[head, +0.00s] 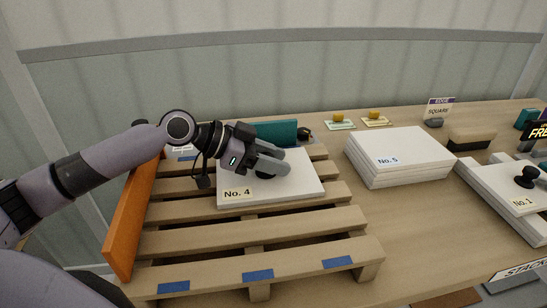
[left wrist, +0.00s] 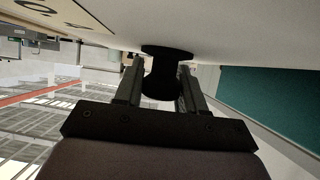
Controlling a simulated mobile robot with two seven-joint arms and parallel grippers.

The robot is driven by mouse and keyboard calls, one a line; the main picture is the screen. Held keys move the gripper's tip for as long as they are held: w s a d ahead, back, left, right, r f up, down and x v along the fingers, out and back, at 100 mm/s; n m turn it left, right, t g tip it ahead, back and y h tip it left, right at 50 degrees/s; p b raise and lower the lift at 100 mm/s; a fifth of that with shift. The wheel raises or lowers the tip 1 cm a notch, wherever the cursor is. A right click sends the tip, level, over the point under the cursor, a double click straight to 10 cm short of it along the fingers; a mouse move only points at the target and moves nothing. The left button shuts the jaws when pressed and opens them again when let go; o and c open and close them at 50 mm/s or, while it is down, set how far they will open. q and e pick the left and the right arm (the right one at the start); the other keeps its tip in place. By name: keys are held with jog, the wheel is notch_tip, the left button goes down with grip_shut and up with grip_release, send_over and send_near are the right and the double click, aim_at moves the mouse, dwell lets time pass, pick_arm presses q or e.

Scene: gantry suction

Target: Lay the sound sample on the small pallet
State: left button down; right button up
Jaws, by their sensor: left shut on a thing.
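A white square panel labelled No. 4 (head: 300,187) is over the slats of the small wooden pallet (head: 225,237), towards its far side. It looks level; I cannot tell whether it rests on the slats or is just above them. My left gripper (head: 278,166) is shut on the panel's black knob. In the left wrist view, the knob (left wrist: 160,82) stands between the two fingers (left wrist: 158,85), under the panel's pale face (left wrist: 215,25). My right gripper is not in view.
An orange board (head: 135,215) stands along the pallet's left side. A teal block (head: 275,132) is behind the panel. A white stack labelled No. 5 (head: 410,160) and another labelled No. 1 (head: 490,185) are on the table to the right. Blue strips (head: 257,276) mark the pallet's near slat.

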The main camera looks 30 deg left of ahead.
pick_arm(q)
jog(key=c, duration=0.6)
grip_release()
jog(key=b+v, duration=0.1)
jog(key=v, duration=0.5)
jog(key=shift+s+a+r, duration=0.35)
